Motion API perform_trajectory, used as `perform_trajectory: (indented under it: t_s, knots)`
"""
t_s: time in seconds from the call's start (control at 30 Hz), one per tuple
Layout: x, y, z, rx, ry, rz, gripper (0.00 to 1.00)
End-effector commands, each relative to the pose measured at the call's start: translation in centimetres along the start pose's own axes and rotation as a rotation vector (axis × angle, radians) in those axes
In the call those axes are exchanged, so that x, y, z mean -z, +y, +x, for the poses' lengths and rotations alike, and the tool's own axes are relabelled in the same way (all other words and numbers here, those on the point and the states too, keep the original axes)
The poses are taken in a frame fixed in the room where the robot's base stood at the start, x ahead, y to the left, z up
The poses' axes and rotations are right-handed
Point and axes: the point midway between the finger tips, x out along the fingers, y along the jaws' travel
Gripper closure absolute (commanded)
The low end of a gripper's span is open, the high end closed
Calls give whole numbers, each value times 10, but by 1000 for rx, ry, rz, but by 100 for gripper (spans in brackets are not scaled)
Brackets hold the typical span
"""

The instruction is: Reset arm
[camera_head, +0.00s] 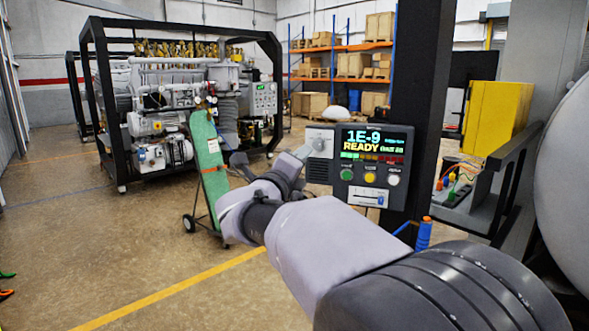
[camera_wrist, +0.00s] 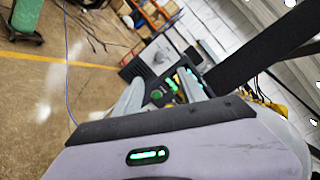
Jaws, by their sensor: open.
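My gripper (camera_head: 272,160) is open and empty at the end of my arm, which reaches from the lower right to mid-picture. In the wrist view its two fingers (camera_wrist: 165,80) stand well apart with nothing held between them. A dark control panel (camera_head: 412,160) is just to the right of the gripper in the head view. Its screen reads "1E-9 READY" above green, yellow and white buttons and a slider. A light box with a round knob (camera_head: 319,144) adjoins the panel's left side. One finger overlaps this box in the head view; I cannot tell whether they touch.
A dark post (camera_head: 420,60) rises behind the panel. A green gas cylinder (camera_head: 207,155) on a wheeled cart stands left of the gripper. A framed pump machine (camera_head: 100,90) is behind it. A yellow box (camera_head: 497,115) is at right.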

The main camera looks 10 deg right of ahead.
Motion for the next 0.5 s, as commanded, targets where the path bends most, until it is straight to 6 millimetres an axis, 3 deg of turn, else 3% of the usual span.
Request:
perform_trajectory:
  t_s: [0.1, 0.2, 0.5]
  knots:
    - [0, 0, -22, -1, 0, 0, 52]
    - [0, 0, -31, -1, 0, 0, 52]
    - [0, 0, -33, 0, 0, -1, 52]
